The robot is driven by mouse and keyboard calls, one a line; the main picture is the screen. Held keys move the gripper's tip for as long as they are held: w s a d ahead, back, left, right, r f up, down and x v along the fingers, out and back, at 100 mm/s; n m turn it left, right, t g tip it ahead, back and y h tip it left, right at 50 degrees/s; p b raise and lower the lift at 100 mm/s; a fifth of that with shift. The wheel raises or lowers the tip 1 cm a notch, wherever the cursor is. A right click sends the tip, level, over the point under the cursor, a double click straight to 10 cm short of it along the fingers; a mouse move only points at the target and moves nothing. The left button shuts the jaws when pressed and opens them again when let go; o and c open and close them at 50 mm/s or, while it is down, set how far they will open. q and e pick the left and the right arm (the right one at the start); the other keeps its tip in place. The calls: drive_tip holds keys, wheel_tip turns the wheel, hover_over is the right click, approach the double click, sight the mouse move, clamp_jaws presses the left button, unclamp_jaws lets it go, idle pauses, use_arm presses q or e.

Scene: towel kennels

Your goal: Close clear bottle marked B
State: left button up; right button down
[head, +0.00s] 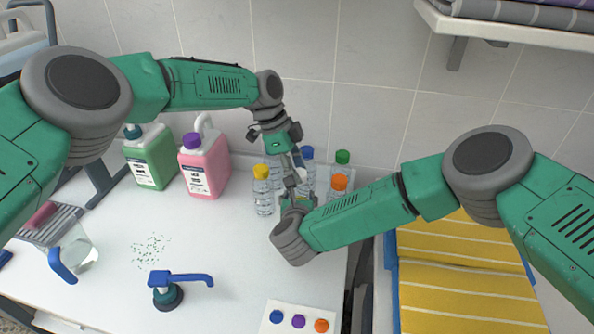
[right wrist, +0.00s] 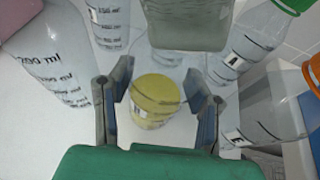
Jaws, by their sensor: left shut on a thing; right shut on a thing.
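My right gripper (right wrist: 162,108) is shut on a clear bottle (right wrist: 140,72) standing between its fingers. A yellow round patch (right wrist: 155,88) shows on or in this bottle; its letter is too blurred to read surely. In the head view my right gripper (head: 294,200) meets my left gripper (head: 298,176), which comes down from above, just over the same spot. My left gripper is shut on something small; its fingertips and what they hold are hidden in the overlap. Whether a cap sits on the bottle's neck is hidden too.
Close around stand clear bottles with yellow (head: 262,171), blue (head: 307,152), green (head: 342,157) and orange (head: 340,182) caps. Green (head: 150,157) and pink (head: 205,162) jugs stand left. Loose caps lie on a white card (head: 272,308) in front.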

use_arm(q)
drive_tip(key=shift+w+r+m+g, duration=0.1)
drive_tip(key=shift+m+g, duration=0.2)
drive_tip(key=shift+m, duration=0.6)
drive_tip(key=o, duration=0.7)
drive_tip(key=shift+c, duration=0.2)
drive_tip(key=shift+r, duration=0.1)
drive_tip(key=shift+r, duration=2.2)
drive_tip(key=shift+c, duration=0.4)
